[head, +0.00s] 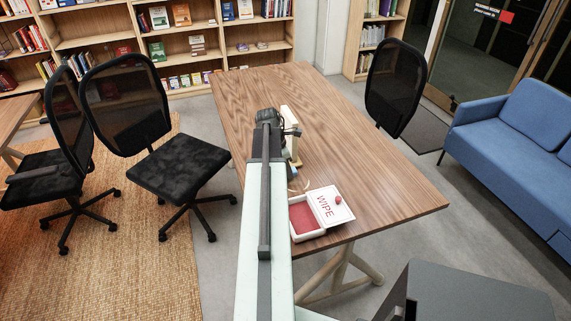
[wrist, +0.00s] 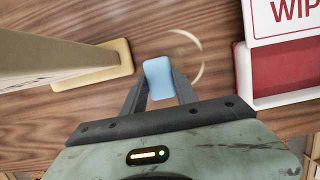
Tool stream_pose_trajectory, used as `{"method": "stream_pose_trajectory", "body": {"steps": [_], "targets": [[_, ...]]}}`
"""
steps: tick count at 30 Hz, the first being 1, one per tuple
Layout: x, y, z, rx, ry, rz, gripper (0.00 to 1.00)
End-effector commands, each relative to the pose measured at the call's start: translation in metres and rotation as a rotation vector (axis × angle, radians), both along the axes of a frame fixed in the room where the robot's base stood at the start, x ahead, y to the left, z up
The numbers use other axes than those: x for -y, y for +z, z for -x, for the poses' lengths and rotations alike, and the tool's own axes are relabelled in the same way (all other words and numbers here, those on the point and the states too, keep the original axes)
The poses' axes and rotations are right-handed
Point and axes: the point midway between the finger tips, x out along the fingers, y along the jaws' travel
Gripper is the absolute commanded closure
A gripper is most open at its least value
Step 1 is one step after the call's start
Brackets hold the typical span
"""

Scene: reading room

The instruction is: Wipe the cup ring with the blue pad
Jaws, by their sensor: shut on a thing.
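The blue pad (wrist: 158,72) is between the two fingers of my gripper (wrist: 160,88) in the wrist view, and the gripper is shut on it. The cup ring (wrist: 199,74) is a pale, thin curve on the wooden table just right of the pad. Only arcs of it show, at its top and right; the pad and fingers may cover the rest. I cannot tell whether the pad touches the table. In the head view my arm hides most of the gripper, and a faint piece of the ring (head: 307,187) shows beside it.
A white tray with a red inside (head: 304,217) and a white WIPE card (head: 329,206) lie right of the ring, near the table's front edge. A cream upright piece on a base (wrist: 104,72) stands close on the left in the wrist view. The right tabletop (head: 385,185) is clear.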

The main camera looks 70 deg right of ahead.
Motion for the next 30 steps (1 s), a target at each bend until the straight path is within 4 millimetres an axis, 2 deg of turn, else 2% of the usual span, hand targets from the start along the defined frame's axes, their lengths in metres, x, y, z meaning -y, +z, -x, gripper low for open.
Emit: {"method": "stream_pose_trajectory", "body": {"steps": [7, 15, 23, 30], "targets": [[-0.004, 0.000, 0.004, 0.000, -0.001, 0.000, 0.97], [-0.025, -0.003, 0.021, 0.000, -0.002, 0.000, 0.97], [-0.029, -0.003, 0.025, 0.000, -0.002, 0.000, 0.97], [-0.046, -0.005, 0.038, 0.001, -0.003, 0.001, 0.97]]}}
